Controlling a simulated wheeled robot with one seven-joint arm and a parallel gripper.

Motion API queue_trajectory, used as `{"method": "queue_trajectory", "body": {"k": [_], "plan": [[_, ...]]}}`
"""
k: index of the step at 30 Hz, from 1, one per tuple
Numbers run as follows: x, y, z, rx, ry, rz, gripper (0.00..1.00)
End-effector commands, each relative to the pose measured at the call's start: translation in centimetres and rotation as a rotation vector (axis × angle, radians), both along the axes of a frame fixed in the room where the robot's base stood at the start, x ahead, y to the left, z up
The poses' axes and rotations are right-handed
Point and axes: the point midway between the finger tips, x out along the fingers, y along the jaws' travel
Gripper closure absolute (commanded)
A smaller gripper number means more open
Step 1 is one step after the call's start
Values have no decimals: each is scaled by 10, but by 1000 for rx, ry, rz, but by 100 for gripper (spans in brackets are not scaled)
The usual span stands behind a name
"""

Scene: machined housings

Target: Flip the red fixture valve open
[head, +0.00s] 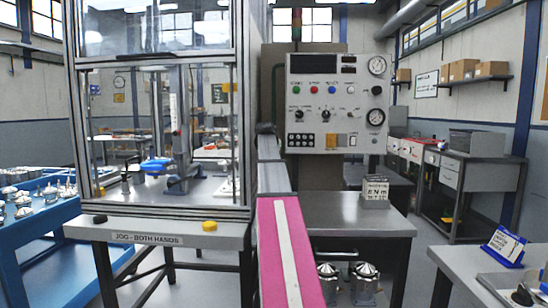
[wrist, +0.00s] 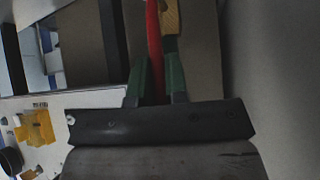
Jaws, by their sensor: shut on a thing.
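In the wrist view my gripper (wrist: 156,82) has its two green fingers closed around a narrow red bar (wrist: 153,40), which looks like the handle of the red valve. The bar runs up between the fingers and out of the top of the picture. The valve's body and the bar's pivot do not show, so I cannot tell how far it is turned. A tan piece (wrist: 169,18) lies just right of the bar. In the head view I cannot make out the red valve or my gripper; my arm reaches up beside the control panel.
A grey control panel (head: 312,100) with gauges and knobs stands close by my arm. A glass-fronted press cabinet (head: 160,207) is at left. A yellow part (wrist: 38,128) shows at lower left in the wrist view.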

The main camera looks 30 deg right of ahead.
Motion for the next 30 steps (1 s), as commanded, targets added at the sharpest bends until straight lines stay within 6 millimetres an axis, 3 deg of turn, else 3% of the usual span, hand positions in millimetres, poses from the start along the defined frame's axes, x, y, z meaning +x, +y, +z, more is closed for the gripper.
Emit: {"method": "queue_trajectory", "body": {"k": [11, 12, 14, 30], "plan": [[-1, 1, -2, -8, 10, 4, 100], [0, 1, -2, -7, 10, 5, 79], [0, 1, -2, -7, 9, 4, 61], [-5, -7, -1, 80, -48, 2, 61]]}}
